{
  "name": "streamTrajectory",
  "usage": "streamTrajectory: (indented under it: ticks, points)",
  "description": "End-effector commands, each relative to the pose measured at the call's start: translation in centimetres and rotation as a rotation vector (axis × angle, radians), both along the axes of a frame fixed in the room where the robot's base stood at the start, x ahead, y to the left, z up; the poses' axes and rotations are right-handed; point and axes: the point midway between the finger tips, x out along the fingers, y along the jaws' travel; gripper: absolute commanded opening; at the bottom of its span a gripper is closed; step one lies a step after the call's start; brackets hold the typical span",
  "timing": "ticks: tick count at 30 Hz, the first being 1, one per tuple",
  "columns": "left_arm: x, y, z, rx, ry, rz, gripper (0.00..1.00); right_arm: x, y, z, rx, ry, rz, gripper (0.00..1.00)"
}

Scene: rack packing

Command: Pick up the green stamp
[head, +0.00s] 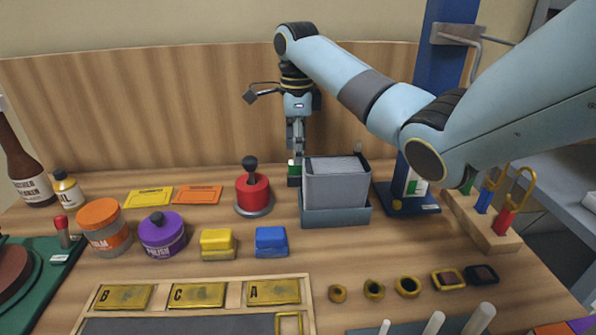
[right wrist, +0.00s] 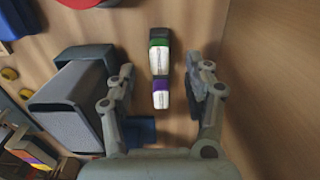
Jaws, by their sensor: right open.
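The green stamp (head: 293,173) stands on the table at the back, just left of the grey box; it is dark with a green band. In the right wrist view the green stamp (right wrist: 159,52) shows its green band and a white label. A similar purple-banded piece (right wrist: 161,95) sits in line with it. My right gripper (head: 298,152) points down above and close to the green stamp, partly hiding it. In the right wrist view its fingers (right wrist: 160,76) are spread apart, with the purple-banded piece seen between them and the green stamp just beyond. My left gripper is out of view.
The grey box (head: 337,190) in its blue-grey holder stands right beside the stamp. A red knobbed stamp (head: 253,194) is to the left. Yellow (head: 217,241) and blue (head: 271,240) blocks lie in front. The wooden back panel (head: 150,120) is close behind.

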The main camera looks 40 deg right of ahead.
Motion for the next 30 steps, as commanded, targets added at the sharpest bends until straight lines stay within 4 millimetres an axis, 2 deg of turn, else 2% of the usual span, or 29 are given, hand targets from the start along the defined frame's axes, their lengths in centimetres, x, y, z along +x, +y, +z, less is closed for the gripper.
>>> streamTrajectory:
  ticks: [5, 13, 16, 22, 30]
  points:
    - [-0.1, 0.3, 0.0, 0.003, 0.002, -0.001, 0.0, -0.1, 0.0, -1.5, 0.0, 0.003, 0.0, 0.52]
    - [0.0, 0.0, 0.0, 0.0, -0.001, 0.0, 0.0, 0.0, 0.2, -5.5, -0.001, 0.002, 0.0, 0.52]
    - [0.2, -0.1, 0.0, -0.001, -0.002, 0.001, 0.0, 0.0, 0.2, -6.2, -0.002, 0.001, 0.001, 0.52]
    - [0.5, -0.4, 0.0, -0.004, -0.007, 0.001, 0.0, 0.0, 0.2, -6.2, -0.002, 0.001, 0.001, 0.52]
    - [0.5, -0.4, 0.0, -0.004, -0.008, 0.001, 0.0, 0.0, 0.2, -6.2, -0.001, 0.0, 0.001, 0.18]
